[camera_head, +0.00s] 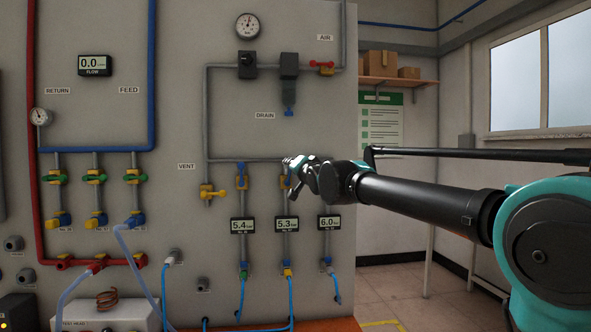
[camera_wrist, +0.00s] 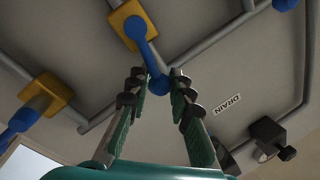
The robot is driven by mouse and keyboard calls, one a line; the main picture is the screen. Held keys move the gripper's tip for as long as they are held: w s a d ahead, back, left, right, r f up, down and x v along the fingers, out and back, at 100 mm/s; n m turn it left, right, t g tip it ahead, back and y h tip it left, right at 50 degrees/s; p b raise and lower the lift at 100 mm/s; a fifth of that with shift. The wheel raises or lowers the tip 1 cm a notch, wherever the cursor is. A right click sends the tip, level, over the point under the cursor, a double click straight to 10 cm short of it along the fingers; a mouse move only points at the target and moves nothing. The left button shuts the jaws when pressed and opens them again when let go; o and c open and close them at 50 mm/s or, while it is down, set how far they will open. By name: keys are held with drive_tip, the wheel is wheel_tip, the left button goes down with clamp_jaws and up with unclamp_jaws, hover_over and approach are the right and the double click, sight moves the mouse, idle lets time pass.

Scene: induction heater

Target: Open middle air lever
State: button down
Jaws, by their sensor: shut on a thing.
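The middle air lever is a blue handle (camera_wrist: 147,55) on a yellow valve body (camera_wrist: 132,22), in the upper middle of the wrist view. Its rounded end lies between the fingers of my gripper (camera_wrist: 157,84), which is shut on it. In the head view my gripper (camera_head: 290,164) is at the panel, above the middle display (camera_head: 286,225).
The left air valve (camera_head: 241,178) is close by, left of my gripper. My arm hides the right air valve in the head view. The drain fitting (camera_head: 289,95) and red air handle (camera_head: 321,64) are above. Blue hoses (camera_head: 291,300) hang below.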

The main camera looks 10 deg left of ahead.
drive_tip(key=shift+s+a+n, duration=0.2)
drive_tip(key=shift+a+n, duration=0.45)
drive_tip(key=shift+n, duration=0.55)
drive_tip(key=shift+g, duration=0.3)
drive_tip(key=c, duration=1.3)
unclamp_jaws()
drive_tip(key=shift+a, duration=0.1)
drive_tip(key=shift+c, duration=0.2)
drive_tip(key=shift+s, duration=0.1)
drive_tip(key=v, duration=1.2)
